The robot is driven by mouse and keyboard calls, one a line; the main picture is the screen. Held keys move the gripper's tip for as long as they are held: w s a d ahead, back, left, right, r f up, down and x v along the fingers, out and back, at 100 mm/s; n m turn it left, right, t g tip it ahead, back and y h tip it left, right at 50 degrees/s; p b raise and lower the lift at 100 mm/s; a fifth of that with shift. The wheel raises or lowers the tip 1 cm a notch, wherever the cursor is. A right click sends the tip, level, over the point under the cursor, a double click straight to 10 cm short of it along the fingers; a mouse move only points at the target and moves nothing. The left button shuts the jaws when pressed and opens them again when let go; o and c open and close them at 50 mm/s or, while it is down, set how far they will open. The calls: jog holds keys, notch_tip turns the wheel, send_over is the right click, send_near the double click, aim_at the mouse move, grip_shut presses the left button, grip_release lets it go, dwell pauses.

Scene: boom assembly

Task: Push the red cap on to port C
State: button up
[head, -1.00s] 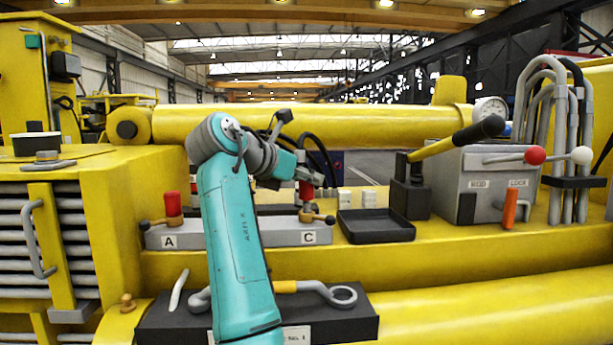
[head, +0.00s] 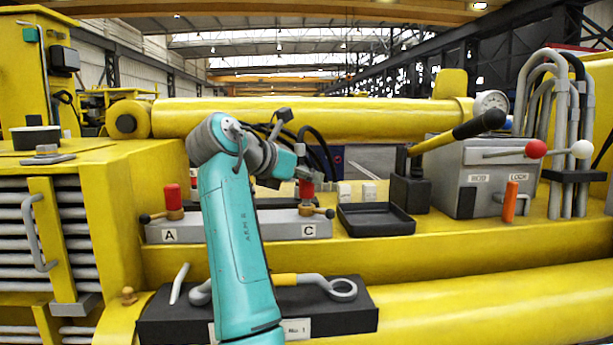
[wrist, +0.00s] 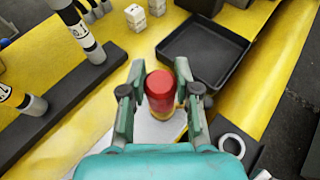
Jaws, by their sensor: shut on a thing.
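A red cap (head: 306,191) sits at port C, marked by the C label (head: 309,231) on the right end of the grey manifold block (head: 270,228). In the wrist view the red cap (wrist: 160,88) stands between the two fingers of my gripper (wrist: 157,95), which is shut on it. A brass fitting shows below the cap; whether the cap is fully seated on it cannot be told. Another red cap (head: 172,194) stands on port A at the block's left end, by the A label (head: 169,236). My arm hides the middle of the block.
A black tray (head: 376,221) lies right of port C, with small white blocks (head: 369,192) behind it. A grey lever box (head: 470,180) stands further right. A wrench (head: 342,289) lies on a dark holder below. Hoses run behind my gripper.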

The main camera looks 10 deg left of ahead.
jog(key=shift+f, duration=0.75)
dwell(0.3)
jog(key=o, duration=1)
jog(key=shift+o, duration=0.2)
jog(key=shift+a, duration=0.1)
